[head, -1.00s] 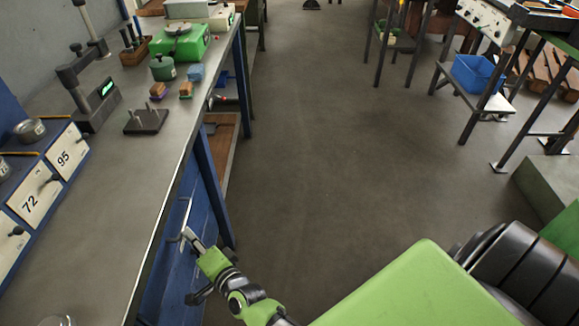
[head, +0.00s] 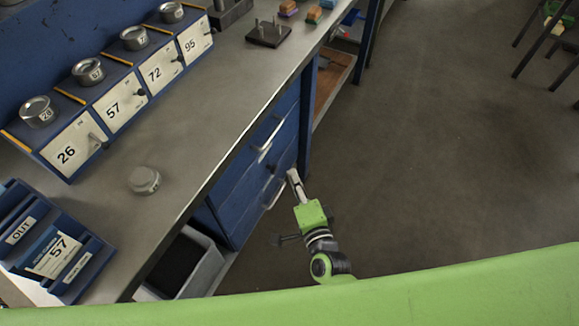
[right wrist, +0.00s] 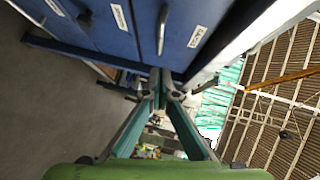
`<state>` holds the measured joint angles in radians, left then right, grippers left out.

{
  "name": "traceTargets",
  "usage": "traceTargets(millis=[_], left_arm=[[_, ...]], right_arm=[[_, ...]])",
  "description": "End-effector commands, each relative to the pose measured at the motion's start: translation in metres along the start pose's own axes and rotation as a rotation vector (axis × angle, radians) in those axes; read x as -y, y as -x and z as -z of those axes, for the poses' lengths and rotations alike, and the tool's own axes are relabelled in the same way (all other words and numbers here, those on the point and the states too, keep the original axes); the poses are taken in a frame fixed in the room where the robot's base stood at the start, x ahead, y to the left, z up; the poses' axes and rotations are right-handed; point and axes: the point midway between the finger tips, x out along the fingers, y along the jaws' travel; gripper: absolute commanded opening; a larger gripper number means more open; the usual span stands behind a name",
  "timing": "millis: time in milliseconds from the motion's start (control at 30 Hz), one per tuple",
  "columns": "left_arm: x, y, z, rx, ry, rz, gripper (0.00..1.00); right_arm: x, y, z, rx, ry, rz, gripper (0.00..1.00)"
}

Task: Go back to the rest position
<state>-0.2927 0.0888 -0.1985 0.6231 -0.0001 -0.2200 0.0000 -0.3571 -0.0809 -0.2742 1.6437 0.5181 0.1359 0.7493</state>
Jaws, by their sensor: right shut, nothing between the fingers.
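My right gripper (head: 293,177) is on a green and black arm beside the blue drawer cabinet (head: 238,200) under the workbench. Its fingers are shut and hold nothing. The fingertips are close to the silver drawer handles (head: 273,192); I cannot tell whether they touch. In the right wrist view the fingers (right wrist: 167,93) converge at their tips, below the blue drawer fronts (right wrist: 105,30) with white labels. The drawers look closed. My left gripper is not in view.
The grey workbench (head: 195,135) carries numbered boxes (head: 120,105) with metal tins, a loose tin (head: 144,180) and a blue OUT rack (head: 50,245). A grey bin (head: 185,262) stands below the bench.

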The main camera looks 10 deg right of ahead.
Motion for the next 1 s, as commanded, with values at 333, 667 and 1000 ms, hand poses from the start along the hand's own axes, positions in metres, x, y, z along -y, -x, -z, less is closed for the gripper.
traceTargets(millis=[333,667,1000], left_arm=[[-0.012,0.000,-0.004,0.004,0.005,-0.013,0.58],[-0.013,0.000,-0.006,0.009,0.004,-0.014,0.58],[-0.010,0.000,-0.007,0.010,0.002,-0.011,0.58]], right_arm=[[-0.002,0.009,0.000,0.002,0.004,-0.003,0.00],[-0.157,0.043,-0.029,0.178,0.367,-0.285,0.00],[-0.375,0.186,-0.024,0.599,0.893,-0.680,0.00]])
